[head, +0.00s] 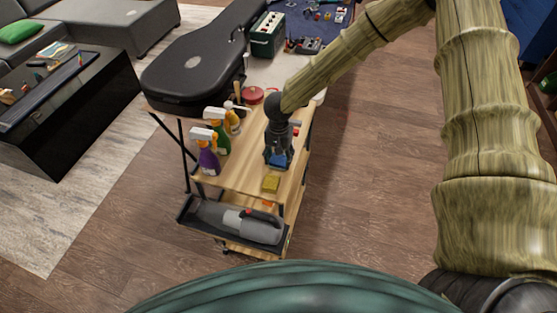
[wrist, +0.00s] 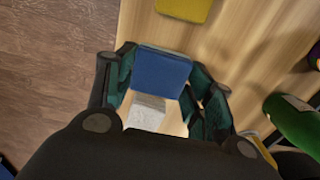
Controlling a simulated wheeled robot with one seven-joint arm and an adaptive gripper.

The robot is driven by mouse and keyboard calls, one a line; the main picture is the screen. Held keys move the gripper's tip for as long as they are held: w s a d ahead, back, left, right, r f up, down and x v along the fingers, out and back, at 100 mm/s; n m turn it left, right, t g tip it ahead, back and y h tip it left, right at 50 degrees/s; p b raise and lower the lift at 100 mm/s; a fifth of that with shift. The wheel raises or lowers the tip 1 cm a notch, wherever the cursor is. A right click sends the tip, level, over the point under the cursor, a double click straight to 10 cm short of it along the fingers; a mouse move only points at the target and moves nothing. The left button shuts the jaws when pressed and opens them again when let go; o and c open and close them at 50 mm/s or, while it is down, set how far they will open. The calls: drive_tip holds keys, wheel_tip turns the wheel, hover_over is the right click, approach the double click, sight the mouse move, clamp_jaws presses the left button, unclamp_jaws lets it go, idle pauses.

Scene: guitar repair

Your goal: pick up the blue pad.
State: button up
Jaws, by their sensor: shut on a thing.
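The blue pad (wrist: 161,74) is a small block between the two fingers of my gripper (wrist: 163,84) in the wrist view. The fingers are shut on its two sides. In the head view my gripper (head: 277,157) points down over the wooden cart top (head: 237,178), and a bit of the blue pad (head: 275,160) shows between the fingers. I cannot tell whether the pad touches the cart top. A whitish block (wrist: 147,113) lies beside the blue pad in the wrist view.
A yellow pad (head: 271,184) lies in front of my gripper. Spray bottles (head: 209,158) stand to its left, and a green one (wrist: 292,118) shows in the wrist view. A handheld vacuum (head: 240,222) lies on a lower black tray. A guitar case (head: 195,65) lies behind.

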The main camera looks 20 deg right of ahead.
wheel_tip(320, 180, up, 2)
drive_tip(key=shift+r+b, duration=0.15)
drive_tip(key=shift+b, duration=0.25)
drive_tip(key=s+a+r+b, duration=0.1)
drive_tip(key=s+a+b, duration=0.1)
drive_tip(key=s+a, duration=0.2)
drive_tip(key=s+a+b, duration=0.2)
drive_tip(key=s+a, duration=0.2)
drive_tip(key=s, duration=0.5)
drive_tip(key=shift+s+a+r, duration=0.15)
drive_tip(key=shift+s+r, duration=0.2)
